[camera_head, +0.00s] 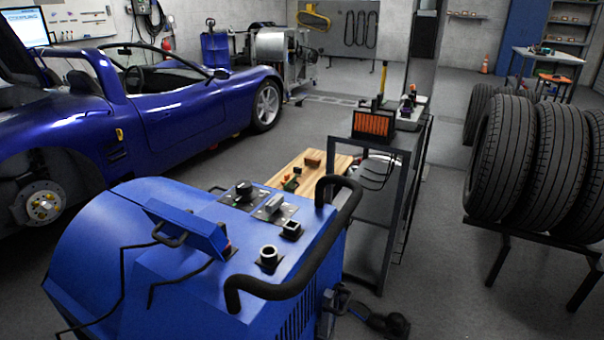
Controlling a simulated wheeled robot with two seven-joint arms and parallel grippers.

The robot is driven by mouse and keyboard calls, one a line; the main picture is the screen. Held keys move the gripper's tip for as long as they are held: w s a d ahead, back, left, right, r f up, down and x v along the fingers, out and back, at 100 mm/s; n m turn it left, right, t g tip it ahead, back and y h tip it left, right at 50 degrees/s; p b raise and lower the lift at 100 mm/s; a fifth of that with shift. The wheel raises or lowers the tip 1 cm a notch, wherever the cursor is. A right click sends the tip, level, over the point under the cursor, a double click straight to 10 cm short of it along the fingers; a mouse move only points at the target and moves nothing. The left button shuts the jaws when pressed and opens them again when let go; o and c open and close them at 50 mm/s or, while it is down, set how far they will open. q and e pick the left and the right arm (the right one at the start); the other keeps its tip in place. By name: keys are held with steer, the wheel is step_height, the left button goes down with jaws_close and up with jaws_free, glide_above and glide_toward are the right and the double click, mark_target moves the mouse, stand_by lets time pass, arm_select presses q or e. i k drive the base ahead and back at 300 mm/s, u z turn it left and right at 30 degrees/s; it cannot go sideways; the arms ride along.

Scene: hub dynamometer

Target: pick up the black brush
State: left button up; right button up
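I cannot make out the black brush for certain. Small items lie on the wooden worktop (336,172) behind the blue machine: a brown block (313,158) and some small dark, red and green pieces (291,182), too small to name. A dark shape (386,322) shows low at the right side of the blue machine; I cannot tell what it is. Neither my left nor my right gripper is in view.
A blue machine (110,240) with a black handle (330,245) fills the near left. A dark metal stand (372,215) carries an orange-fronted box (373,124). Tyres (502,150) stand on a rack at right. A blue car (165,110) is at left. Floor between stand and tyres is clear.

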mark_target(297, 171)
steer(key=z, duration=1.75)
steer(key=k, duration=1.9)
steer(key=z, duration=2.2)
steer(key=k, duration=2.65)
steer(key=z, duration=1.85)
steer(key=k, duration=2.6)
steer(key=z, duration=1.2)
